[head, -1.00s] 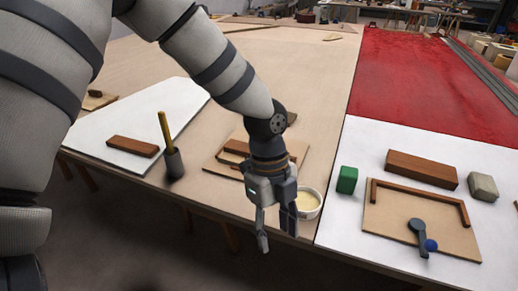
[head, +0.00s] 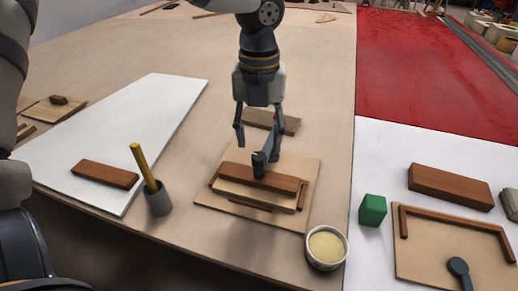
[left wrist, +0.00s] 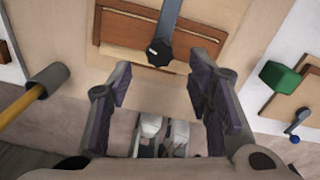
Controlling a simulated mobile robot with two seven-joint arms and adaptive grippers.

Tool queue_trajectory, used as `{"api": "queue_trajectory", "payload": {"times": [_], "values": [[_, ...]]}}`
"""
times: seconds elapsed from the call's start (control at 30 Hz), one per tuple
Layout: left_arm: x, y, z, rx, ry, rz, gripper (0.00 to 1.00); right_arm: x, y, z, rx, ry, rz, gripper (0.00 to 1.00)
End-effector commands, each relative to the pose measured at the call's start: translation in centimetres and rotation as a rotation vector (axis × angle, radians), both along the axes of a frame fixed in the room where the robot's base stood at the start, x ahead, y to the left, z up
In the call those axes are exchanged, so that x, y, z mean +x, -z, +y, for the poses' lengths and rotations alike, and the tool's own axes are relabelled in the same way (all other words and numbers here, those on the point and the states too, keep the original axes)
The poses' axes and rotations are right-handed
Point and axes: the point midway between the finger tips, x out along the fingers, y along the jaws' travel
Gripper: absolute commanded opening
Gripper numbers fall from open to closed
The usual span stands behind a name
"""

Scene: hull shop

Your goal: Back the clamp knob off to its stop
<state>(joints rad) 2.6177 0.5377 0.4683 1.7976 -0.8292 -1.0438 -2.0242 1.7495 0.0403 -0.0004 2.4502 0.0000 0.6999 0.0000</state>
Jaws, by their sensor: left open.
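The black lobed clamp knob (left wrist: 159,52) sits at the end of a grey clamp bar (left wrist: 172,20) in the left wrist view. In the head view the dark clamp (head: 259,165) stands at the brown wooden strip (head: 284,182) on a tan board (head: 248,208). My left gripper (head: 260,140) is open, pointing down over the clamp, one finger to each side. In the left wrist view the knob lies ahead of my left fingertips (left wrist: 163,78), between their lines; I see no contact. My right gripper is not in view.
A grey cup (head: 158,200) with a yellow-handled tool stands left of the board. A white bowl (head: 326,247) of pale contents is near its right front corner. A green block (head: 372,210) stands farther right. A wood block (head: 270,122) lies behind the gripper.

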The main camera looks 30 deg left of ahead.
Motion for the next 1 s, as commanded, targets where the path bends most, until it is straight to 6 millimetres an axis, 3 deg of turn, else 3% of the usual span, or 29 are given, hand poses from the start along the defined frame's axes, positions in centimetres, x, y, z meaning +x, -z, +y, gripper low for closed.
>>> {"api": "queue_trajectory", "payload": {"times": [0.1,0.2,0.53,0.57,0.77,1.0], "values": [[-0.1,2.6,0.0,0.000,0.000,0.004,0.46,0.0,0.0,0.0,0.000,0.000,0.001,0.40],[0.0,4.0,0.0,0.000,-0.001,0.002,0.46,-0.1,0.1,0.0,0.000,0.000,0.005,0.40],[0.0,4.7,0.0,0.000,-0.002,-0.002,0.46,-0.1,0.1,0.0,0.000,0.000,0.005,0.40],[0.0,4.7,0.0,0.000,-0.002,-0.002,0.44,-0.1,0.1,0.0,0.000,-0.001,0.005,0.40],[0.0,4.7,0.0,0.000,-0.001,-0.002,0.00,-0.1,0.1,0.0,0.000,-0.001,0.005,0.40],[0.0,4.7,0.0,0.001,-0.011,-0.002,0.00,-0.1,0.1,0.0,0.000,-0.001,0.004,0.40]]}}
